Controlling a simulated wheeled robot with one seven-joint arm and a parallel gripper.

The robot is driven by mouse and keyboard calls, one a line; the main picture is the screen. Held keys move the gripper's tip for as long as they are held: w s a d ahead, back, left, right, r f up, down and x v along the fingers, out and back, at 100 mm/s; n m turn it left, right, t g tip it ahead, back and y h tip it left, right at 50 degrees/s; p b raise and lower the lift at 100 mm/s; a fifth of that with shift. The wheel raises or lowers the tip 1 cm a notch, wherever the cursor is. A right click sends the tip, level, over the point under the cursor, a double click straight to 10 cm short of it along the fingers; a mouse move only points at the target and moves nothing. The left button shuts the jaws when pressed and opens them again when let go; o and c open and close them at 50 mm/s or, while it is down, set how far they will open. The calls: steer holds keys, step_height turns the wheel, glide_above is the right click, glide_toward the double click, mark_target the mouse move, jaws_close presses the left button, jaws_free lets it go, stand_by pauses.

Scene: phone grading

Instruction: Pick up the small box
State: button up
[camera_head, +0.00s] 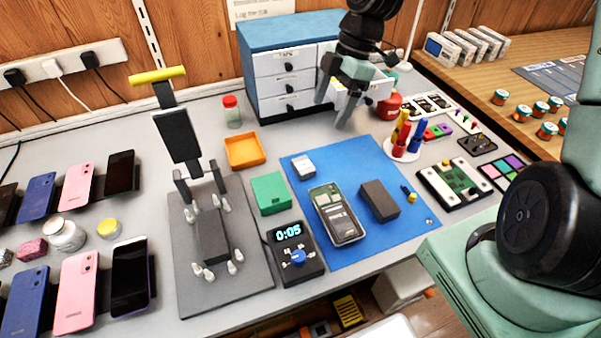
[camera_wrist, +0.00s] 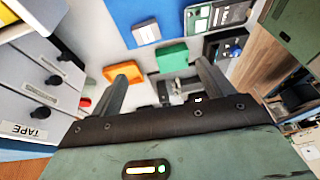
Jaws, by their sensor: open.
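A small white box (camera_head: 303,166) lies near the far left corner of the blue mat (camera_head: 330,258). A dark brown block-like box (camera_head: 380,200) lies on the mat's right part, and a green box (camera_head: 268,193) sits by its left edge. I cannot tell which the task calls the small box. My gripper (camera_head: 334,104) is open and empty, above the table's back near the drawers, apart from these boxes. In the wrist view, the white box (camera_wrist: 146,32) and green box (camera_wrist: 172,57) show beyond the fingers (camera_wrist: 163,80).
A drawer cabinet (camera_head: 283,67) stands behind and left of my gripper, with a drawer pulled out. An orange tray (camera_head: 245,151), an opened phone (camera_head: 337,214), a timer (camera_head: 294,252) and a tool holder (camera_head: 400,152) surround the boxes. A press stand (camera_head: 212,290) is at left.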

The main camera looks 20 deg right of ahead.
steer(key=w+d+f, duration=0.1)
steer(key=w+d, duration=0.1)
steer(key=b, duration=0.1)
glide_above(304, 165)
steer(key=d, duration=0.3)
steer(key=shift+n+y, duration=0.3)
step_height(304, 165, down, 11)
steer(key=shift+w+f, duration=0.1)
steer(key=shift+w, duration=0.05)
steer(key=shift+x, duration=2.7)
steer(key=shift+w+a, duration=0.15)
steer(key=shift+a, duration=0.05)
steer(key=c, duration=1.1)
